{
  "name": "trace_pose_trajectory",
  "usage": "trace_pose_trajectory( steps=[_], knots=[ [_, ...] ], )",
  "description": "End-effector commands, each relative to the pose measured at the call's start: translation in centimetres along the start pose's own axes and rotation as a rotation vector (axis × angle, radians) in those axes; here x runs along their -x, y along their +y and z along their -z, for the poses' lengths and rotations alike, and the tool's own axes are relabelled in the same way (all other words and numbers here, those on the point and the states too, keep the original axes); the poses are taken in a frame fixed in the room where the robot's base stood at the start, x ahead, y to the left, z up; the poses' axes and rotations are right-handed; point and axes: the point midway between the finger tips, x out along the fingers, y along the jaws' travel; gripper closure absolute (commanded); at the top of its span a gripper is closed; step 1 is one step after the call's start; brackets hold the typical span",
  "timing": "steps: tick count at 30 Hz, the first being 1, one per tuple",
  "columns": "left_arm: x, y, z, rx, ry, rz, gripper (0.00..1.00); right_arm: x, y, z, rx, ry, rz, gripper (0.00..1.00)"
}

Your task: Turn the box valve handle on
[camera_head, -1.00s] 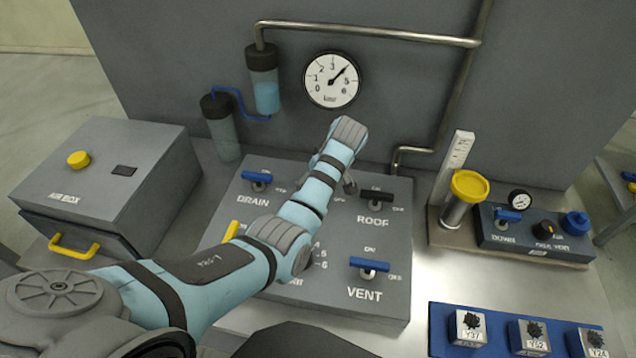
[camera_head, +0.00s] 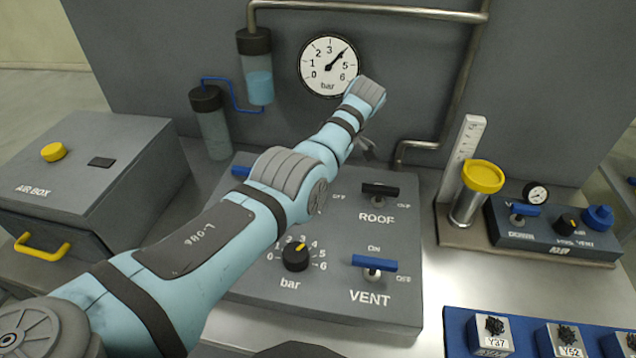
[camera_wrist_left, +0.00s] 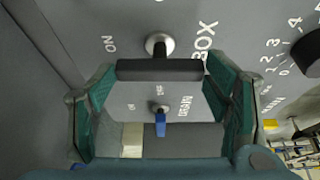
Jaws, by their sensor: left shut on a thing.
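The box valve handle (camera_wrist_left: 160,69) is a dark bar on a short stem with a silver base, beside the word BOX in the left wrist view. My left gripper (camera_wrist_left: 160,72) is shut on it, with a green-padded finger at each end of the bar. The bar lies across the picture, its left end toward the ON side. In the head view my left arm covers this handle and most of the gripper. The valve panel (camera_head: 350,313) shows around the arm. My right gripper is not in view.
The blue drain handle (camera_wrist_left: 160,123) is close to the gripper. The black roof handle (camera_head: 380,190), blue vent handle (camera_head: 374,263) and bar knob (camera_head: 295,257) stand on the same panel. A pressure gauge (camera_head: 328,66) and pipes are behind; the air box (camera_head: 100,165) is at left.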

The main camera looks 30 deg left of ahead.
Motion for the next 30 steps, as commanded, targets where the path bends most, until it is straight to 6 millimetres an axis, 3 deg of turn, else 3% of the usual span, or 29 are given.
trace_pose_trajectory(
  steps=[15,16,19,30],
  knots=[
    [0.02,-0.05,0.01,0.018,-0.001,0.011,0.57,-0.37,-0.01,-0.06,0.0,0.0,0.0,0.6],
    [0.02,-0.05,0.0,0.018,-0.001,0.011,0.24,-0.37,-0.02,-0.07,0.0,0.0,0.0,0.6],
    [0.01,-0.05,0.01,0.017,-0.001,0.01,0.09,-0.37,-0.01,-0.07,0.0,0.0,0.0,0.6],
    [0.33,-0.01,0.13,0.016,-0.001,0.009,0.09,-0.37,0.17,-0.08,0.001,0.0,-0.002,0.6]
  ],
)
